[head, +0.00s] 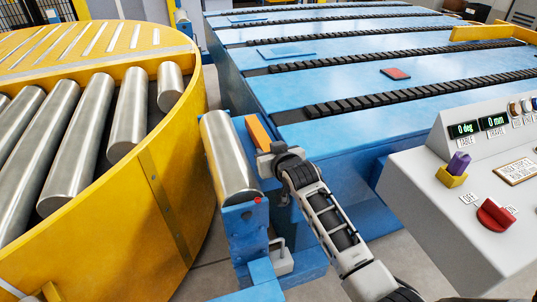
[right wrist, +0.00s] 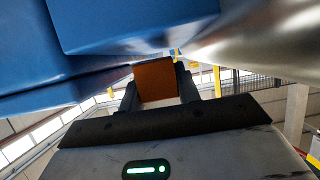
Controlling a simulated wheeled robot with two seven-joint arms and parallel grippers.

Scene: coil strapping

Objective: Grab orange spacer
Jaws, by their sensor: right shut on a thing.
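The orange spacer (head: 260,134) is a flat block in the gap between the steel roller and the blue conveyor table in the head view. My right gripper (head: 268,156) is at its near end, its arm coming up from the lower right. In the right wrist view the spacer (right wrist: 155,80) sits between the two dark fingers of my right gripper (right wrist: 158,88), which is shut on it. The spacer's far end is hidden in the wrist view. My left gripper is not in view.
The steel roller (head: 229,158) on its blue stand is close left of my right gripper. The blue conveyor table (head: 340,122) is close right. A yellow roller turntable (head: 170,190) fills the left. A control console (head: 430,172) with a red knob stands at the right.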

